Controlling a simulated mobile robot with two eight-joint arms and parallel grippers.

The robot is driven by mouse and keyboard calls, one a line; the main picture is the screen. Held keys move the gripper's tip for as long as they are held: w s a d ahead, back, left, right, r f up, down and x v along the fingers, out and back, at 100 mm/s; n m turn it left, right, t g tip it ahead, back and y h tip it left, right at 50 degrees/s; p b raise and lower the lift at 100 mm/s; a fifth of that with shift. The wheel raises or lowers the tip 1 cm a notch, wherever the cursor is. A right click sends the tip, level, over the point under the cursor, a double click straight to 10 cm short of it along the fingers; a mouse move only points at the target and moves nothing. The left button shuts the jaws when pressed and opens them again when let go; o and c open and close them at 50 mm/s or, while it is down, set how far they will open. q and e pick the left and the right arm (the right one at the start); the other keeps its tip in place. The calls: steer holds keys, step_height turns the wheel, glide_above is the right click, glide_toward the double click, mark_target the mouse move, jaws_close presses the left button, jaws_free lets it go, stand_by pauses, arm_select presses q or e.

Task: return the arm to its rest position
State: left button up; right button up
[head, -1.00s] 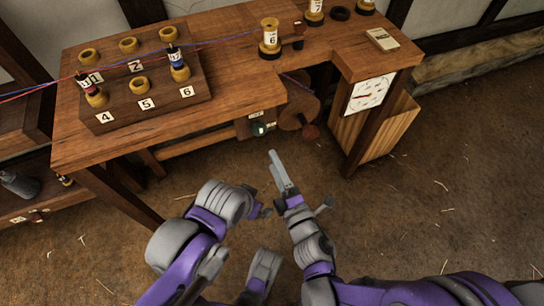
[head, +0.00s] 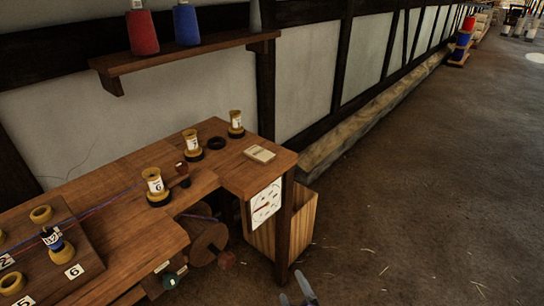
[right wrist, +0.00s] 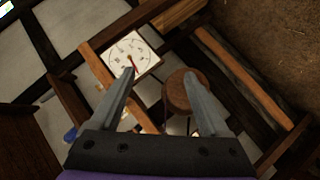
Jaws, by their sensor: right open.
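My right gripper (head: 298,291) shows only by its grey fingertips at the bottom edge of the head view, over the floor in front of the bench's right end. In the right wrist view the right gripper (right wrist: 160,92) has its two fingers apart with nothing between them. Beyond the fingers are a white dial (right wrist: 131,57) with a red pointer and a round wooden disc (right wrist: 178,95). The rest of my right arm is out of the head view. My left gripper is not in view.
The wooden bench (head: 130,172) fills the lower left, with numbered spools, a peg board (head: 75,238) and a small pale box (head: 260,153). A wooden bin (head: 303,215) stands under its right end. A wall shelf (head: 190,52) carries red and blue cones. Open floor (head: 420,200) lies to the right.

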steer(key=s+d+f+m+g+h, duration=0.25)
steer(key=s+d+m+g, duration=0.25)
steer(key=s+d+m, duration=0.45)
steer(key=s+d+m+g, duration=0.3)
steer(key=s+m, duration=0.1)
steer(key=s, duration=0.4)
arm_select(q)
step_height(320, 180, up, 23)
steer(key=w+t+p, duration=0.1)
steer(key=p, duration=1.8)
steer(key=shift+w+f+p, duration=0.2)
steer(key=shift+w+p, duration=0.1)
steer(key=shift+p, duration=0.1)
arm_select(e)
step_height(320, 180, up, 22)
steer(key=w, duration=0.2)
steer(key=shift+w+d+t, duration=0.15)
steer(key=shift+w+t, duration=0.05)
steer(key=shift+t, duration=0.1)
steer(key=shift+f, duration=0.1)
